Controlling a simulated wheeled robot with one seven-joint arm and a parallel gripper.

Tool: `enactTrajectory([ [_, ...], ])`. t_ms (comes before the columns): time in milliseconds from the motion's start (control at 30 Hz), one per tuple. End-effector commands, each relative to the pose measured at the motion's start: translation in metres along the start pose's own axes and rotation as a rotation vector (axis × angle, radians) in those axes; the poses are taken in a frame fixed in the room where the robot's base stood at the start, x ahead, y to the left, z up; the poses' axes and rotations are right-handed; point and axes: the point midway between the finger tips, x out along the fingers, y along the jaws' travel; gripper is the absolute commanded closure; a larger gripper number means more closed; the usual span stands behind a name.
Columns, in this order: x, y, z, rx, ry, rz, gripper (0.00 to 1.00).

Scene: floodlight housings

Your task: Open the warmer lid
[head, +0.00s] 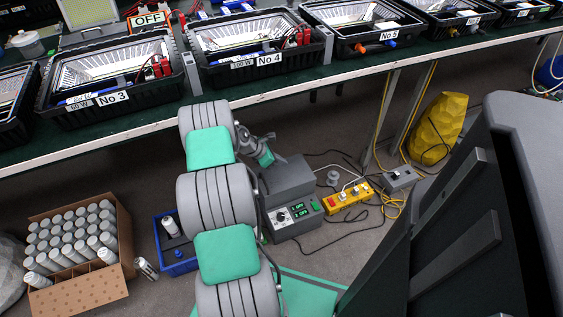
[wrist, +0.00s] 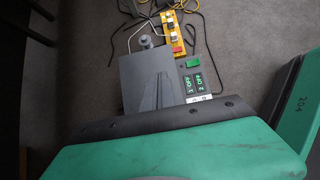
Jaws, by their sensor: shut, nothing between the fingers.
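The warmer (head: 293,217) is a grey box on the floor under the bench, with a dial and a small display reading OFF on two lines. Its grey lid (head: 290,178) looks down flat on the box. In the wrist view the lid (wrist: 145,72) fills the middle, with a darker wedge on it that I cannot tell apart as finger or shadow. My gripper (head: 267,157) is shut and empty, close to the lid's upper left edge in the head view. I cannot tell whether it touches. My green and dark wrist part covers the lower wrist view.
A yellow power strip (head: 347,198) and loose cables lie right of the warmer. A grey knob-like piece (head: 333,178) stands beside it. A blue bin (head: 172,258) and a carton of cans (head: 75,240) are left. The bench edge (head: 140,130) with floodlight housings runs above.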

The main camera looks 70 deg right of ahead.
Motion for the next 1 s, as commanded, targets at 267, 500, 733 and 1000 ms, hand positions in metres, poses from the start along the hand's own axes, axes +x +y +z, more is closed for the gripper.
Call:
enactTrajectory([
  [267, 0.000, 0.000, 0.000, 0.001, 0.000, -0.001, 1.00],
  [500, 0.001, 0.000, 0.001, 0.001, 0.000, -0.001, 1.00],
  [733, -0.010, 0.000, 0.003, 0.001, 0.000, 0.001, 1.00],
  [1000, -0.053, 0.000, -0.045, -0.005, 0.000, 0.001, 1.00],
])
